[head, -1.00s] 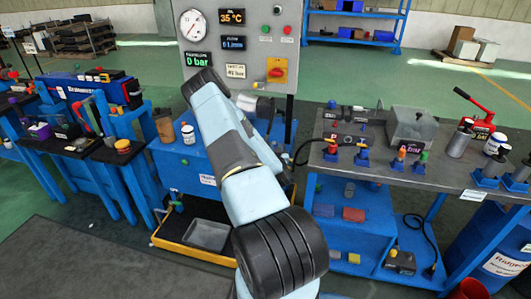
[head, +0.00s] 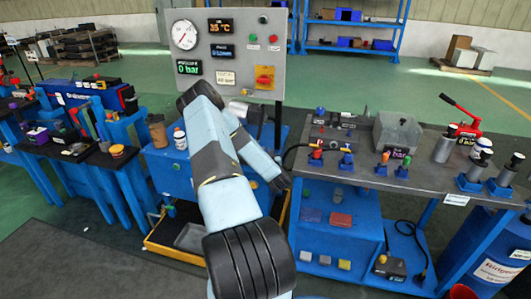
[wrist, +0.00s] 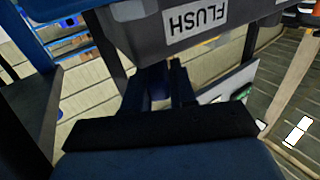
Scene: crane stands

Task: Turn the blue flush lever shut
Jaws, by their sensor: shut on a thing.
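The FLUSH label (wrist: 196,20) shows upside down in the wrist view, on a dark grey block (wrist: 135,28). Just below the block in that picture, my gripper (wrist: 160,85) is shut on a narrow dark blue piece (wrist: 157,80), which looks like the flush lever. The fingers hide most of it, so its angle cannot be told. In the head view, my arm reaches over the blue rig and its dark end comes down by the left edge of the bench. The fingertips and the flush lever cannot be made out there.
The gauge panel (head: 225,45) stands behind my arm. A cup (head: 157,130) and bottle (head: 180,138) stand left of my arm.

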